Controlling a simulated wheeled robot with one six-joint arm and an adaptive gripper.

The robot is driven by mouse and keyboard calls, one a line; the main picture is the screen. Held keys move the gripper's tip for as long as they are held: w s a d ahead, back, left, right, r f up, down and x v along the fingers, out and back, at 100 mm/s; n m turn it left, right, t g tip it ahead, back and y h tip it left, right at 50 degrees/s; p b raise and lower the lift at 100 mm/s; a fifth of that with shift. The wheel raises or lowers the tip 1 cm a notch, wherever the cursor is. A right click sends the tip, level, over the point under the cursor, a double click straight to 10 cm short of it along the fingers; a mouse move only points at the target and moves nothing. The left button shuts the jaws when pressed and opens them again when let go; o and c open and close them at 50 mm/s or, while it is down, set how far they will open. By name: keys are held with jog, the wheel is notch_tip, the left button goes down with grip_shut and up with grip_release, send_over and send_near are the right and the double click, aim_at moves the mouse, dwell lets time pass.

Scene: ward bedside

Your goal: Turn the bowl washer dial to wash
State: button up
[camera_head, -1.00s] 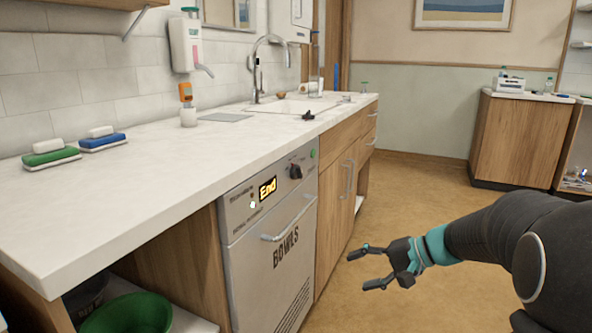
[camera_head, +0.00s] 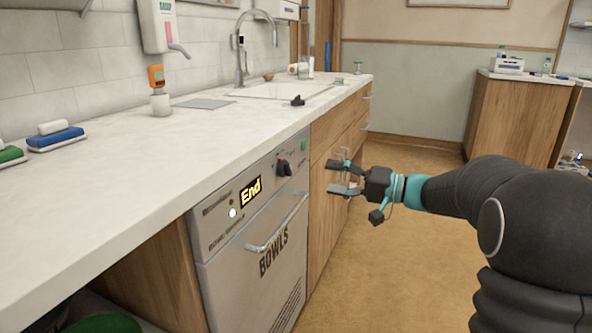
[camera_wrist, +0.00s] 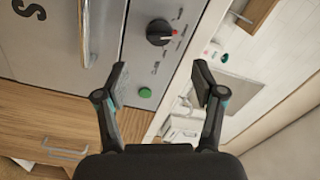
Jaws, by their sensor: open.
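The bowl washer (camera_head: 258,250) is a grey front under the counter, marked BOWLS, with a lit display (camera_head: 250,191) reading "End". Its black dial (camera_head: 284,168) sits right of the display. In the wrist view the dial (camera_wrist: 159,32) shows near the top centre, with red marks beside it and a green button (camera_wrist: 145,92) nearer me. My gripper (camera_head: 340,176) is open and empty, to the right of the dial and apart from it. In the wrist view its two fingers (camera_wrist: 161,82) stand wide apart, with the dial beyond the fingertips.
The washer's bar handle (camera_head: 277,223) sticks out below the dial. The white counter (camera_head: 130,185) overhangs above the panel. Wooden cabinets (camera_head: 322,215) with handles stand to the right of the washer. The floor in front is clear.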

aim_at(291, 170)
jog(key=p+x, duration=0.1)
jog(key=x, duration=0.9)
jog(key=shift+w+a, duration=0.2)
jog(key=shift+a, duration=0.1)
